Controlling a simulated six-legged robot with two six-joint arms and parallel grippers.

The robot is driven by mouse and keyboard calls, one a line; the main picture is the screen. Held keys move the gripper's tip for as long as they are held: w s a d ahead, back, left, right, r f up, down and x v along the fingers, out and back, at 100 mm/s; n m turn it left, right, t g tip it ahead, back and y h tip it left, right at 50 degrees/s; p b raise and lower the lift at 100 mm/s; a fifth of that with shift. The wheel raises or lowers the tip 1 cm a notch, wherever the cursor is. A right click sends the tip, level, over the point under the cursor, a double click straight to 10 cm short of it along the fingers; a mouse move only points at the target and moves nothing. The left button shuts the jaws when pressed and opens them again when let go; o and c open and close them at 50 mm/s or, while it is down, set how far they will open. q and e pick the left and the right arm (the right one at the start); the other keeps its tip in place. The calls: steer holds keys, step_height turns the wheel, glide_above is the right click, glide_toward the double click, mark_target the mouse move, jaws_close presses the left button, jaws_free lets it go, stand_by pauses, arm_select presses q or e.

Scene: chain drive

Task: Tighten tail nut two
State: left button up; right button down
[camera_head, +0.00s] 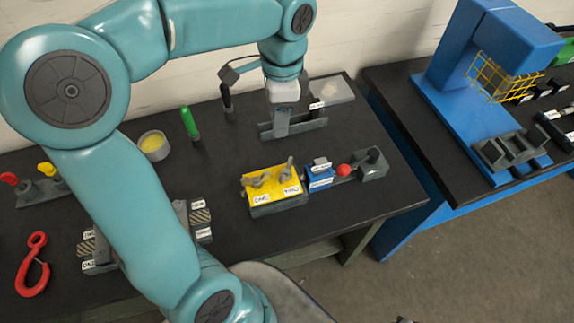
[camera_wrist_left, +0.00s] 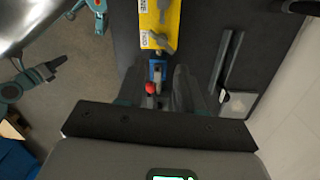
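I cannot tell which part is tail nut two; most labels are too small to read. A grey fixture (camera_head: 181,214) with labelled, striped ends lies on the dark bench, partly hidden behind my left arm. My left gripper (camera_head: 281,130) points down over the back of the bench, near a grey rail (camera_head: 309,126), and seems to hold nothing. In the left wrist view, its two dark fingers stand apart (camera_wrist_left: 158,88), with a blue block (camera_wrist_left: 157,68) and a red knob (camera_wrist_left: 150,88) seen between them, farther below. My right gripper is not in view.
A yellow control box (camera_head: 263,181) with two levers stands in front of the rail. A round tin (camera_head: 153,145), a green marker (camera_head: 189,123) and a red hook (camera_head: 33,264) are on the bench. A blue press (camera_head: 440,95) stands on the right table, across a gap.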

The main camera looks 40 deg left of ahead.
mark_target(287, 165)
arm_select(q)
steer(key=f+n+b, duration=0.2)
steer(key=f+n, duration=0.2)
steer(key=f, duration=0.2)
steer(key=w+f+n+b, duration=0.1)
steer(key=f+n+b, duration=0.2)
steer(key=f, duration=0.3)
steer(key=f+n+b, duration=0.3)
steer(key=f+n, duration=0.2)
steer(key=f, duration=0.1)
steer(key=shift+w+d+f+t, duration=0.2)
steer(key=shift+w+d+t, duration=0.1)
steer(key=shift+t, duration=0.1)
jaws_close()
